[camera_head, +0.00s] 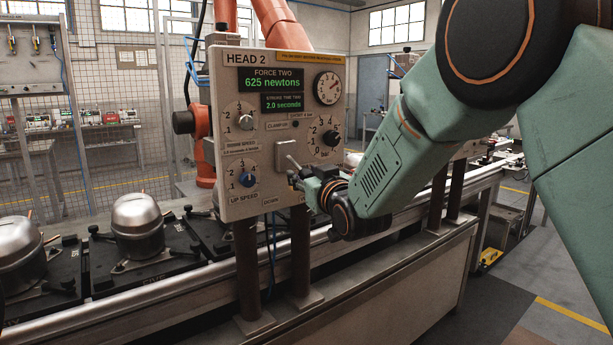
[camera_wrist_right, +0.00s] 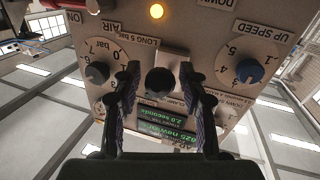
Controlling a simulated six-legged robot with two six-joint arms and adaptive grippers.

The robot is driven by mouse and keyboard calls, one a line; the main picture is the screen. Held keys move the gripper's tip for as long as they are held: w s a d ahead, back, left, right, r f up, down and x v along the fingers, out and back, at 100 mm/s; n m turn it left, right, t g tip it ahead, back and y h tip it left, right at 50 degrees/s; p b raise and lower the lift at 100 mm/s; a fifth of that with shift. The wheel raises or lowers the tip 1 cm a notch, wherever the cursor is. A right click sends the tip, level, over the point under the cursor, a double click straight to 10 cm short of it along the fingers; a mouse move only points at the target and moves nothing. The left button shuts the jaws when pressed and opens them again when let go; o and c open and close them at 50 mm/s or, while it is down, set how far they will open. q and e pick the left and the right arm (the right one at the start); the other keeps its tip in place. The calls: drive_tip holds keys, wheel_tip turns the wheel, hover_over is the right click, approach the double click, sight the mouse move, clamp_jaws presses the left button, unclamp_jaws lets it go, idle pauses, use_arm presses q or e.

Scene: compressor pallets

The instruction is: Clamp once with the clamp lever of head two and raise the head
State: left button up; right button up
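The HEAD 2 control panel (camera_head: 262,190) stands left of the middle in the head view. Its clamp lever (camera_head: 292,161) sticks out from a pale square plate on the lower right of the panel. My right gripper (camera_head: 297,180) is close to the lever. In the right wrist view the panel appears upside down, and a dark round knob, apparently the lever's end (camera_wrist_right: 159,81), lies between the two fingers of my right gripper (camera_wrist_right: 160,75). The fingers are apart, with gaps beside the knob; contact cannot be told. My left gripper is in neither view.
The force display (camera_head: 271,81) reads 625 newtons. Dials surround the lever, including the air dial (camera_head: 325,134) and the blue up-speed knob (camera_head: 247,180). An amber lamp (camera_wrist_right: 156,11) glows on the panel. Metal compressors (camera_head: 137,225) stand on black pallets along the conveyor at left.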

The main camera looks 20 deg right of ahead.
clamp_jaws()
idle(0.4)
